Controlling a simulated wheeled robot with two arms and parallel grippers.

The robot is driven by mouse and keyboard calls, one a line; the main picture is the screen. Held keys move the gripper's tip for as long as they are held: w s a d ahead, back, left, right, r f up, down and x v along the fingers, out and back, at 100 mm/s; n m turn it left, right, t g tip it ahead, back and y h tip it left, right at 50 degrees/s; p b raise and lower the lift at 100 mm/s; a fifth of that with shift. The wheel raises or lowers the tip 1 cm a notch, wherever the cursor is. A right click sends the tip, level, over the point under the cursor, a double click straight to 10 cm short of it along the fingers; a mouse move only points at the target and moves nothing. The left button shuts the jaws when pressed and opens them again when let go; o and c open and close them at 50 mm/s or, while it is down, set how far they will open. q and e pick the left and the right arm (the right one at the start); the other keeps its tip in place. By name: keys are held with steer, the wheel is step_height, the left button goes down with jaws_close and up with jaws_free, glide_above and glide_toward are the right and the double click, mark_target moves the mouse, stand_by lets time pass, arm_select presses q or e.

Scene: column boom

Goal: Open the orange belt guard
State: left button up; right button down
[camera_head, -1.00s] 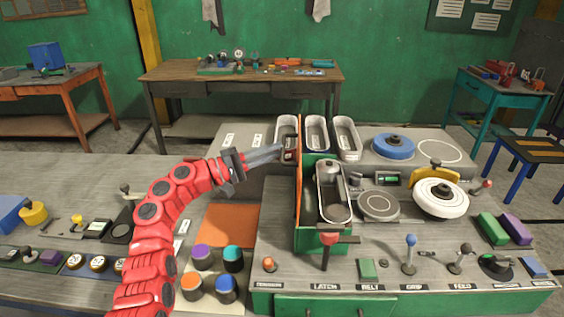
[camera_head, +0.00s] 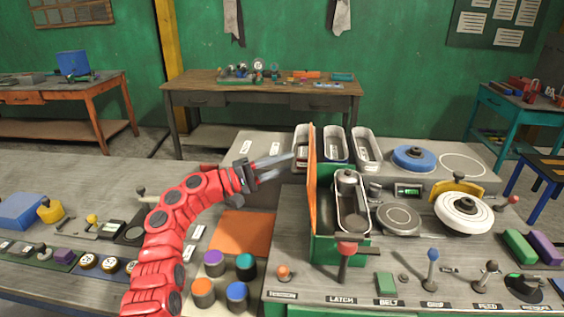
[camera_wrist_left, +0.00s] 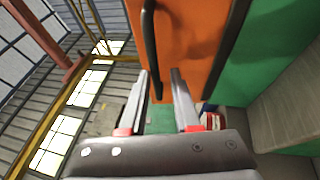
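The orange belt guard (camera_head: 312,185) stands upright, nearly edge-on, along the left side of the green housing (camera_head: 325,245). The belt and pulleys (camera_head: 350,205) beside it are uncovered. In the left wrist view the guard's orange face (camera_wrist_left: 190,40) fills the upper middle, with a dark bar handle (camera_wrist_left: 149,45) on it. My left gripper (camera_head: 287,168) is left of the guard, fingers pointing at it. Its fingers (camera_wrist_left: 160,75) are apart; the handle's lower end shows between them, but I cannot tell whether they touch it. My right gripper is not in view.
A red-topped latch lever (camera_head: 346,250) stands in front of the housing. Metal trays (camera_head: 366,148) sit behind it. Coloured knobs (camera_head: 238,293) stand at front left, near an orange plate (camera_head: 243,232). A white wheel (camera_head: 463,210) is to the right.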

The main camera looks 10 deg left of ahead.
arm_select(q)
steer(key=shift+o, duration=1)
steer(key=shift+w+d, duration=0.1)
steer(key=shift+r, duration=0.1)
steer(key=b+v, duration=0.3)
steer(key=v, duration=1.4)
steer(key=shift+f, duration=0.2)
